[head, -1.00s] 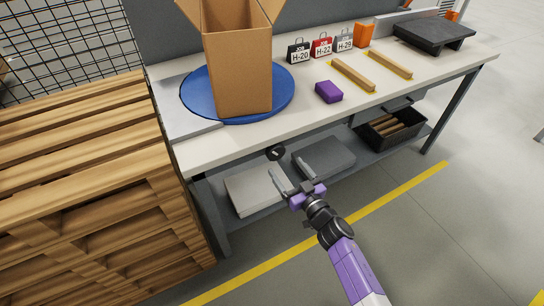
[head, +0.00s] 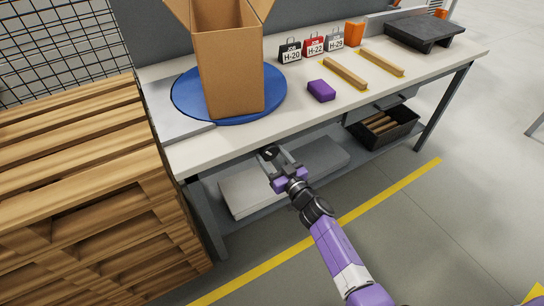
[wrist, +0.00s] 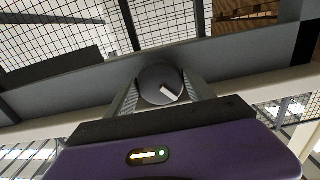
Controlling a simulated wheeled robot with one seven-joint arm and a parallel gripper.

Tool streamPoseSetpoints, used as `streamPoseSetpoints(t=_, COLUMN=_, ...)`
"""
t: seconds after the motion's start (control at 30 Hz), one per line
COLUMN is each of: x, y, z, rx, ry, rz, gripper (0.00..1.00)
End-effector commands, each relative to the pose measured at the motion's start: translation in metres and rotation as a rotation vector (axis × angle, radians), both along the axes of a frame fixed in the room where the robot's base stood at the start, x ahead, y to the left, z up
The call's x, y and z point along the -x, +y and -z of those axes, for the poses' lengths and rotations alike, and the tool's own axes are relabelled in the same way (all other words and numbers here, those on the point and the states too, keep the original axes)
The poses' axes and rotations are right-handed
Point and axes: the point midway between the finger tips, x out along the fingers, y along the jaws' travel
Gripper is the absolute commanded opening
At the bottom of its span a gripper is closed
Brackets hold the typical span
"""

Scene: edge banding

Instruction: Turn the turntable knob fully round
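The turntable (head: 184,92) is a blue disc on the bench top with a tall open cardboard box (head: 232,75) standing on it. Its knob (head: 269,152) is a dark round dial below the bench's front edge. In the wrist view the knob (wrist: 152,78) shows a white pointer mark aimed toward the lower right. My gripper (head: 274,157) is at the knob, with one finger on each side of it. The fingers look spread about as wide as before. I cannot tell whether they touch the knob.
The white bench top (head: 230,132) overhangs my gripper. A grey lower shelf holds a pale flat box (head: 245,190) and a black crate (head: 398,133). A wooden pallet stack (head: 80,200) stands at the left. A purple block (head: 321,90) lies on the bench. The floor in front is open.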

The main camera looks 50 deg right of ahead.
Motion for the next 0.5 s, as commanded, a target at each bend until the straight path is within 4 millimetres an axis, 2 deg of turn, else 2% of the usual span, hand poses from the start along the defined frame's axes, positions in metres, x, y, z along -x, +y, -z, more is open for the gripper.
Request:
streamPoseSetpoints(t=0.03, x=0.0001, y=0.0000, z=0.0000, rx=0.000, ry=0.000, rz=0.000, gripper=0.38)
streamPoseSetpoints(t=0.1, x=0.0002, y=0.0001, z=0.0000, rx=0.000, ry=0.000, rz=0.000, gripper=0.24)
streamPoseSetpoints(t=0.13, x=0.0002, y=0.0002, z=0.0000, rx=0.000, ry=0.000, rz=0.000, gripper=0.21)
streamPoseSetpoints(t=0.5, x=0.0003, y=0.0001, z=0.0000, rx=0.079, ry=0.023, rz=-0.001, gripper=0.21)
